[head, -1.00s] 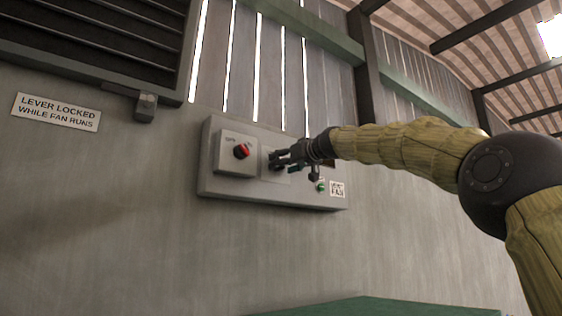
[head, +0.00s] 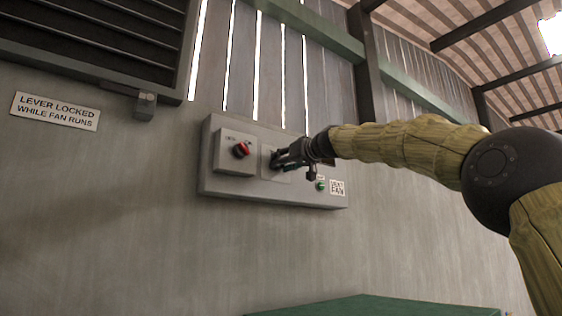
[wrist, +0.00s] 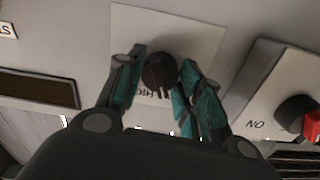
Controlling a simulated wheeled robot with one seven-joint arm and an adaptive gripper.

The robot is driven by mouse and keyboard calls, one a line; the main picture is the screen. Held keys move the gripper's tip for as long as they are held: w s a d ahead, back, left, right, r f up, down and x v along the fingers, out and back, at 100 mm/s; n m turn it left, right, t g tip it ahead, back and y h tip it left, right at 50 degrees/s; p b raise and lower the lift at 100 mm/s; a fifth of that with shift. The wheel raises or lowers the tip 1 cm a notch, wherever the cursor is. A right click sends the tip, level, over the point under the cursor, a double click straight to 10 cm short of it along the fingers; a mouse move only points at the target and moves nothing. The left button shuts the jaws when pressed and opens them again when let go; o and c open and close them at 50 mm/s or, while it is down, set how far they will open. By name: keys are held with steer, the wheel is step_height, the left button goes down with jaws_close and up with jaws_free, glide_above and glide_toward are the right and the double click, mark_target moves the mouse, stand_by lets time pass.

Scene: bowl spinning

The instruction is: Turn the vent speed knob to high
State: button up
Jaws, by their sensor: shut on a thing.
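The vent speed knob is a round dark knob (wrist: 158,72) on a pale plate (wrist: 205,35) in the wrist view. My gripper (wrist: 160,92) has its teal-padded fingers on either side of the knob, shut on it. Part of a printed label shows below the knob, mostly hidden by the fingers. In the head view my gripper (head: 277,159) reaches the middle of the grey control panel (head: 225,186) from the right and hides most of the knob. The knob's setting cannot be read.
A red and black switch (head: 241,150) sits on a raised box left of the knob; it also shows in the wrist view (wrist: 300,115). A green button (head: 320,186) and a fan label (head: 337,188) are at the panel's right. A lever sign (head: 55,110) and louvre (head: 100,40) are further left.

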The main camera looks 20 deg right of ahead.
steer(key=m+p, duration=0.5)
steer(key=m, duration=0.5)
steer(key=shift+m+p, duration=0.3)
steer(key=shift+p, duration=0.1)
stand_by(0.4)
steer(key=o, duration=1.1)
steer(key=shift+c, duration=0.2)
steer(key=shift+s, duration=0.1)
steer(key=v, duration=0.7)
steer(key=shift+s+d, duration=0.15)
